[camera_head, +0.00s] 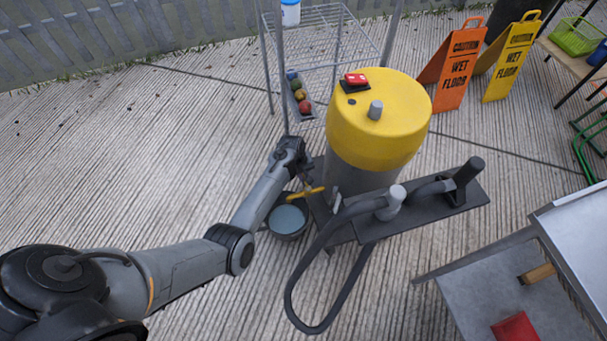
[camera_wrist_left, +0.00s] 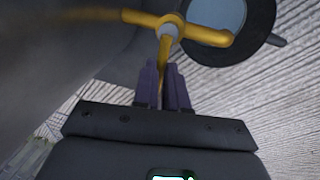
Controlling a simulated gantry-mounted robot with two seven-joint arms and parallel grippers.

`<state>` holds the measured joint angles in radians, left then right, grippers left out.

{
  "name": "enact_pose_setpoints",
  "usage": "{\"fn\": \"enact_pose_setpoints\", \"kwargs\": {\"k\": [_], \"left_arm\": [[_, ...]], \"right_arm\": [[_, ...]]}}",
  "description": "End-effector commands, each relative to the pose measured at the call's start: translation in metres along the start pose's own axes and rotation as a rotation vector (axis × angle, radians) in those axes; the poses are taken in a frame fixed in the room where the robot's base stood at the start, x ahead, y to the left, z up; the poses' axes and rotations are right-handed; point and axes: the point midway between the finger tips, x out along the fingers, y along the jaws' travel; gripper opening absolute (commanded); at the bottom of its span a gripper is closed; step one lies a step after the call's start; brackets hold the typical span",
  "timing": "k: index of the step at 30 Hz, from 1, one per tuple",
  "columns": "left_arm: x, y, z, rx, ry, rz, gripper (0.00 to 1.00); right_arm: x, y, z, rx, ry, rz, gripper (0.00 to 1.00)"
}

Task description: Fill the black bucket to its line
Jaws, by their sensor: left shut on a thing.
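The black bucket (camera_head: 289,237) stands on the ground beside the tank, with a flat blue-grey surface like water (camera_head: 287,219) inside. No fill line can be made out. A yellow tap handle (camera_head: 305,193) shows at the tank's side near the bucket. In the left wrist view the yellow handle (camera_wrist_left: 205,36) has several arms around a grey hub, and the bucket (camera_wrist_left: 262,38) lies just beyond it. My left gripper (camera_wrist_left: 163,78) is shut on one arm of this handle. In the head view my left gripper (camera_head: 306,177) is partly hidden by its own wrist. My right gripper is not in view.
Behind are a wire rack (camera_head: 325,55) and two wet-floor signs (camera_head: 458,65). A grey metal table (camera_head: 490,290) is at lower right. The ground at left is clear.

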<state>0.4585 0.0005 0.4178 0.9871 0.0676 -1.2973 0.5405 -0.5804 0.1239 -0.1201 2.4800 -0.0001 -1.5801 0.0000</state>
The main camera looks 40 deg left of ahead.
Motion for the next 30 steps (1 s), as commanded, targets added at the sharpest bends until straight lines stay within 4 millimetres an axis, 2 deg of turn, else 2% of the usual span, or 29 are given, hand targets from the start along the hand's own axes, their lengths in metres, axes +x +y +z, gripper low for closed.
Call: {"fn": "enact_pose_setpoints", "kwargs": {"k": [7,12,23,24,28,30], "left_arm": [[-0.007,-0.002,0.002,-0.098,0.017,-0.001,0.00],[-0.005,-0.007,0.003,-0.204,0.038,-0.001,0.00],[-0.002,-0.009,0.002,-0.232,0.047,-0.001,0.00],[-0.002,-0.009,0.002,-0.232,0.047,-0.001,0.17],[-0.002,-0.009,0.002,-0.232,0.047,-0.001,0.36],[-0.002,-0.009,0.002,-0.232,0.047,-0.001,0.38]], "right_arm": [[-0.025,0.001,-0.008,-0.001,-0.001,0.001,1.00],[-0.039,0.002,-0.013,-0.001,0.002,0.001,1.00],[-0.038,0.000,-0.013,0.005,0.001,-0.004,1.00],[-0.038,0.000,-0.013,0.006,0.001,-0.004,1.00],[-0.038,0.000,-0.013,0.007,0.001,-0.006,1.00],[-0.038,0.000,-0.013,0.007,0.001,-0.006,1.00]]}}
